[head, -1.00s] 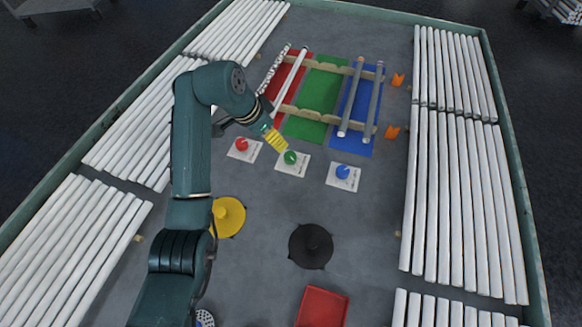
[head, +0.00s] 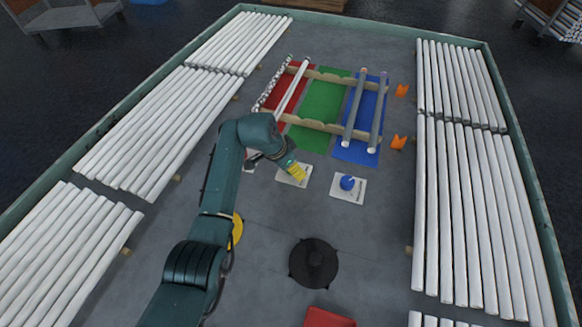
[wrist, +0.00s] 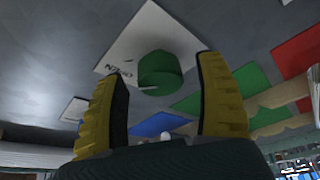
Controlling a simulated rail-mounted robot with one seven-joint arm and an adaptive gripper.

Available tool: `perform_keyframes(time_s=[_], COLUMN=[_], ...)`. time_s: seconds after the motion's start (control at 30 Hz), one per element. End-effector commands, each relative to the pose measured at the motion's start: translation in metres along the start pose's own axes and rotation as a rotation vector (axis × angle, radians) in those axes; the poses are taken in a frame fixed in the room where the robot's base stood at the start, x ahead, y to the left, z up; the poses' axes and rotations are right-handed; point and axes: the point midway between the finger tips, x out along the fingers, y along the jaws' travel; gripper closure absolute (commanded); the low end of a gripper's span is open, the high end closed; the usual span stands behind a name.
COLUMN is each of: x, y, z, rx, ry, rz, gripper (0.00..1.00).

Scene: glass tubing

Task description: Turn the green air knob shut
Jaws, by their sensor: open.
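The green knob (wrist: 160,72) sits on a white plate (wrist: 138,42) with dark lettering. In the wrist view it lies between the two yellow fingertips, with visible space on both sides. A thin light pointer sticks out at its lower edge. In the head view my gripper (head: 297,172) hangs over the white plate (head: 284,178) and hides the green knob. My gripper (wrist: 163,70) is open and holds nothing. I cannot tell how far the fingertips reach down beside the knob.
The blue knob (head: 347,183) stands on its plate to the right. Racks with glass tubes (head: 353,105) lie behind, over red, green and blue mats. A black round base (head: 313,263) and a red tray (head: 328,317) are in front. My arm covers part of a yellow disc (head: 237,232).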

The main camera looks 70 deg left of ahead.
Motion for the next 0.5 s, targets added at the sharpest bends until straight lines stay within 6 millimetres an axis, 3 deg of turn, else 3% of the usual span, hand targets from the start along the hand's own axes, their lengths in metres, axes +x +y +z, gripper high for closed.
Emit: perform_keyframes(time_s=[0.17,0.5], x=[-0.0006,-0.0006], y=[0.0000,0.0001], z=[-0.0003,-0.0002], rx=[0.000,0.000], ry=[0.000,0.000], rz=[0.000,0.000], gripper=[0.31,0.94])
